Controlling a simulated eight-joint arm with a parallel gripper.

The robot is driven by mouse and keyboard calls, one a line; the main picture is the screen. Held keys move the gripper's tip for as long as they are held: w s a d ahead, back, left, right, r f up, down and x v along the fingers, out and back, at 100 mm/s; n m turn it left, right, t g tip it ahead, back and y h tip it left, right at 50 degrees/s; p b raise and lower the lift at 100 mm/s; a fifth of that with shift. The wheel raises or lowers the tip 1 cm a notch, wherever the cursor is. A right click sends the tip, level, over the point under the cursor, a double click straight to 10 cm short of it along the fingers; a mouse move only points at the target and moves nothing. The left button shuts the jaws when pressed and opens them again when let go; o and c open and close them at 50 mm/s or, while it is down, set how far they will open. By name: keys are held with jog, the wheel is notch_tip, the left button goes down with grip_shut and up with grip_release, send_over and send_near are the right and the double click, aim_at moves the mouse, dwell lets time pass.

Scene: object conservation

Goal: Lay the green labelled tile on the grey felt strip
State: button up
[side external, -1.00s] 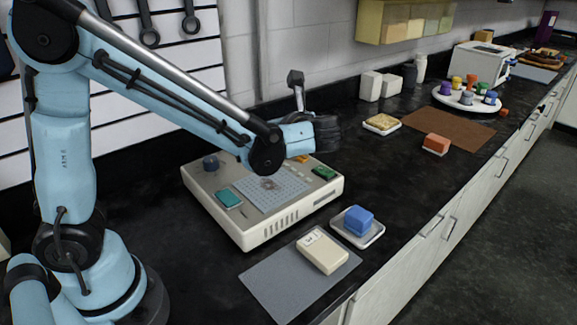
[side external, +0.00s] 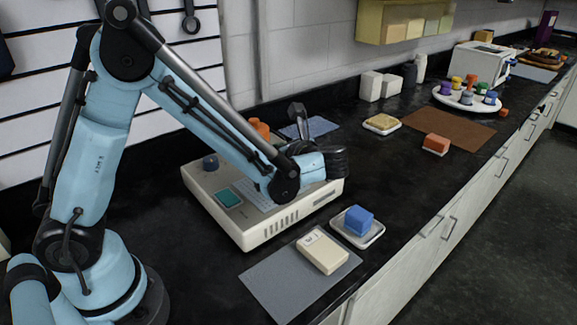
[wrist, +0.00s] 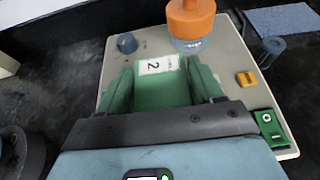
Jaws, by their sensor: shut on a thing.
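The green labelled tile (wrist: 160,92) lies between the fingers of my gripper (wrist: 159,78) in the wrist view, its white label reading "2". The gripper is shut on it, over the cream bench device. In the side view my gripper's dark end (side external: 326,163) hides the fingertips and the tile. A flat grey sheet (side external: 272,285), which looks like the grey felt strip, lies at the front with a cream labelled block (side external: 322,251) on it. The gap under the tile cannot be judged.
The cream device (side external: 243,236) carries a teal piece (side external: 229,198) and a blue knob (wrist: 127,43). An orange-capped bottle (wrist: 191,22) stands close beyond the tile. A blue block (side external: 359,220) sits on a white tray (side external: 345,236). A blue-grey mat (side external: 318,126) lies behind.

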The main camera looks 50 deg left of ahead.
jog(key=shift+f, duration=2.4)
jog(key=shift+f, duration=0.1)
jog(key=shift+f, duration=0.15)
jog(key=o, duration=1.2)
